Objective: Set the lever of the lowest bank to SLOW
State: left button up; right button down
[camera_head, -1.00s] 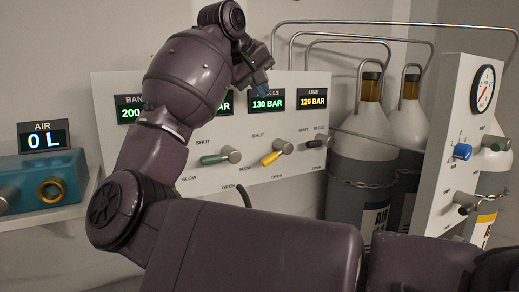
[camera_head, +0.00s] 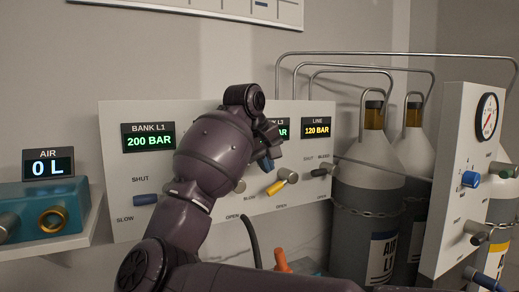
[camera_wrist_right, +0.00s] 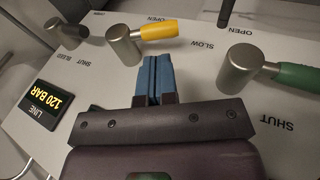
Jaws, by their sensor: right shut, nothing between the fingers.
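The panel (camera_head: 120,222) shows BANK L1 at 200 BAR and LINE at 120 BAR. The L2 display is hidden by my arm and the L3 display is mostly covered; an earlier view read 130 BAR there. The L3 yellow lever (camera_head: 276,188) points down-left, seemingly between SLOW and OPEN; it also shows in the right wrist view (camera_wrist_right: 158,30). My right gripper (camera_head: 265,164) is shut and empty, its blue fingertips (camera_wrist_right: 153,75) close to the yellow lever's metal knob (camera_wrist_right: 124,46); contact cannot be told. My left gripper is out of view.
The blue L1 lever (camera_head: 145,199) points left toward SLOW. The green lever (camera_wrist_right: 298,77) and the black line lever (camera_head: 318,172) flank the yellow one. Gas cylinders (camera_head: 365,180) and a gauge panel (camera_head: 455,150) stand right; a teal air unit (camera_head: 40,210) sits left.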

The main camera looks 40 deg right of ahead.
aim_at(272, 186)
jog(key=x, duration=0.3)
jog(key=shift+d+f, duration=0.15)
jog(key=shift+f, duration=0.2)
jog(key=shift+d+f, duration=0.25)
jog(key=shift+f, duration=0.15)
jog(key=shift+f+h+b, duration=0.3)
jog(key=shift+f+b, duration=0.2)
jog(key=shift+b, duration=0.1)
jog(key=shift+w+f+h+b, duration=0.1)
jog(key=shift+f+h+b, duration=0.3)
jog(key=shift+b, duration=0.1)
jog(key=shift+d+r, duration=0.15)
jog(key=shift+r, duration=0.2)
